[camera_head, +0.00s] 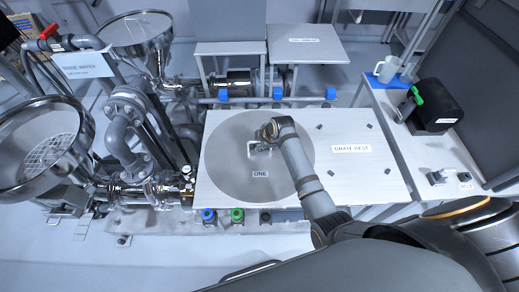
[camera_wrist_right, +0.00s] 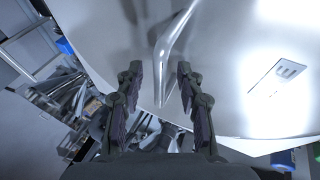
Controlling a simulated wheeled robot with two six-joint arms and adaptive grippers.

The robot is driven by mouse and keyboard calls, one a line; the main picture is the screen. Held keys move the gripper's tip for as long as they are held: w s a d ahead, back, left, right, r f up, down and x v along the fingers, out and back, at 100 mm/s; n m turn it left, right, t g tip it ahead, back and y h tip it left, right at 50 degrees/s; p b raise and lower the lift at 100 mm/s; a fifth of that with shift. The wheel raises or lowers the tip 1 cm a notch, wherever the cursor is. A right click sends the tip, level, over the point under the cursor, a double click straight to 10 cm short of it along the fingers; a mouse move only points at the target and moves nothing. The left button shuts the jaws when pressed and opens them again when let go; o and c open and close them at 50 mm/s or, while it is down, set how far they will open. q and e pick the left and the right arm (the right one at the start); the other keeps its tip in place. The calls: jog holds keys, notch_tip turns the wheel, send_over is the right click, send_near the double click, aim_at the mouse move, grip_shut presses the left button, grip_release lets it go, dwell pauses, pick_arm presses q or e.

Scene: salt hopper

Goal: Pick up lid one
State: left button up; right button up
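Lid one (camera_head: 230,180) is a round grey metal disc with a label reading ONE, lying flat on the light deck. Its pale bar handle (camera_head: 250,150) stands near the middle, partly hidden by my right gripper (camera_head: 259,147). In the right wrist view the lid (camera_wrist_right: 235,40) fills the upper part, with its shiny handle (camera_wrist_right: 166,48) rising toward the camera. My right gripper (camera_wrist_right: 159,70) has its two fingers apart, one on each side of the handle, with visible gaps. Contact cannot be seen. My left gripper is not in view.
Left stand a hopper bowl with a grate (camera_head: 45,155), a second hopper (camera_head: 135,38) and pipes. The GRATE REST panel (camera_head: 350,175) is clear right of the lid. A side bench (camera_head: 440,155) holds a white mug (camera_head: 387,69) and black box (camera_head: 437,107).

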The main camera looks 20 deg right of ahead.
jog(key=shift+c, duration=0.9)
jog(key=c, duration=0.5)
grip_shut()
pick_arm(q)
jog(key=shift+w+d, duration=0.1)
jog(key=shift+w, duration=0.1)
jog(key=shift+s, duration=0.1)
pick_arm(e)
jog(key=shift+w+r, duration=0.1)
jog(key=shift+r, duration=0.05)
